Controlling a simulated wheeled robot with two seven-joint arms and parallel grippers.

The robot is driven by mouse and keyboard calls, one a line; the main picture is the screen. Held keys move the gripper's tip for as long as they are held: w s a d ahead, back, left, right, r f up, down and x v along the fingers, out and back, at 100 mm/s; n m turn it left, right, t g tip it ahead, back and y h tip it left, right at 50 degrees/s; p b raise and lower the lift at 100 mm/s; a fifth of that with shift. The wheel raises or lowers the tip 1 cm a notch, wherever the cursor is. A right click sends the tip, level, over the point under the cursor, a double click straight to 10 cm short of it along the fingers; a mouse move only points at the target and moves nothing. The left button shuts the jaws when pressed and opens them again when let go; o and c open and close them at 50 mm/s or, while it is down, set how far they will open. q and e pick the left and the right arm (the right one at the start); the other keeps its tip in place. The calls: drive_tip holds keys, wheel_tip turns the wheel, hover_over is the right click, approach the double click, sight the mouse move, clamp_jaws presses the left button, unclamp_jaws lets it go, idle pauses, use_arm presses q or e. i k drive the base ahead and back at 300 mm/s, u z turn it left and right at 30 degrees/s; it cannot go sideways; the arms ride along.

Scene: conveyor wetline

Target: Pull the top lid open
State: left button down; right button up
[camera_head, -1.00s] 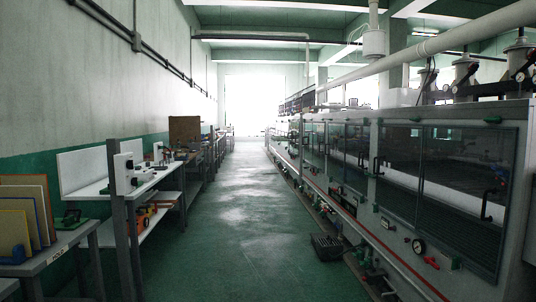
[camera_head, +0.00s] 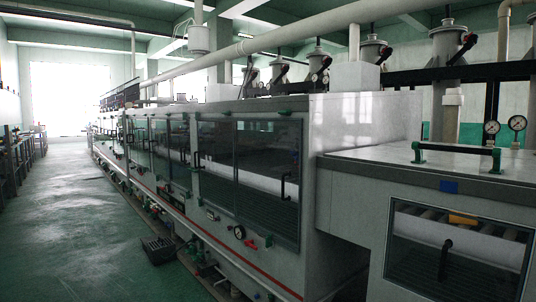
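A white top lid (camera_head: 390,166) lies flat and closed on the lower machine section at the right. A dark bar handle (camera_head: 456,157) with green end mounts stands on top of it. A small blue patch (camera_head: 449,186) sits on the front edge under the handle. Below the lid is a dark window (camera_head: 462,250) with a black handle (camera_head: 445,259) and a yellow piece behind the glass. Neither of my grippers is in view.
A long white machine line (camera_head: 330,180) with dark glass doors (camera_head: 268,165) runs off to the left. A red rail (camera_head: 180,227) and a dark crate (camera_head: 158,249) are low along its front. The green floor (camera_head: 70,220) at the left is clear.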

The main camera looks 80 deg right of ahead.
sight(486, 164)
drive_tip(key=z, duration=4.45)
drive_tip(key=k, duration=0.25)
drive_tip(key=u, duration=1.8)
drive_tip(key=i, duration=1.1)
drive_tip(key=z, duration=0.5)
drive_tip(key=i, duration=0.9)
drive_tip(key=z, duration=0.95)
